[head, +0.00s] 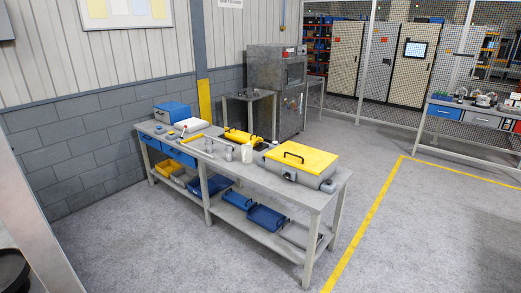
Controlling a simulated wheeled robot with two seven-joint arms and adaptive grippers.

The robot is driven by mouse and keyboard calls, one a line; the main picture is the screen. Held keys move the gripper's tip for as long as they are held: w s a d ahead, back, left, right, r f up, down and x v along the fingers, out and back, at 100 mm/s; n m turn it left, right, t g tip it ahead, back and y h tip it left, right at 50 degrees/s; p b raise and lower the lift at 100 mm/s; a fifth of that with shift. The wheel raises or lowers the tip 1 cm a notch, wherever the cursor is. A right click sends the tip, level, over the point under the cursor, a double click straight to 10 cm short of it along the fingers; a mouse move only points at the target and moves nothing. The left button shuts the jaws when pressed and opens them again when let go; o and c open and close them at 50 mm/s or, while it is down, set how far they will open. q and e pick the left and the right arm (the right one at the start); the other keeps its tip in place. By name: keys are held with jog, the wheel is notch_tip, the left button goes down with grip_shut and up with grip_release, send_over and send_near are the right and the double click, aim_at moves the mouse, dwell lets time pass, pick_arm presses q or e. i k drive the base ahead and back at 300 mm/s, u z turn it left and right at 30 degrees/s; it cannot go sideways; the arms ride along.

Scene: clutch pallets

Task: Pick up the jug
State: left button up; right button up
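A small white container (246,153), which looks like the jug, stands upright on the grey workbench (270,183). It is near the middle of the bench top, left of a grey box with a yellow lid (301,160). It is small in the head view, so its handle and spout cannot be made out. Neither of my grippers is in view, and nothing is seen touching the container.
Small grey items (228,153), yellow parts (239,136) and a blue box (171,112) share the bench top. Blue bins (266,217) sit on its lower shelf. A metal cabinet (276,90) stands behind. The floor (405,235) in front and right is clear.

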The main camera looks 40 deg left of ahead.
aim_at(246, 155)
jog(key=i, duration=1.3)
jog(key=u, duration=1.6)
jog(key=i, duration=2.6)
jog(key=z, duration=0.85)
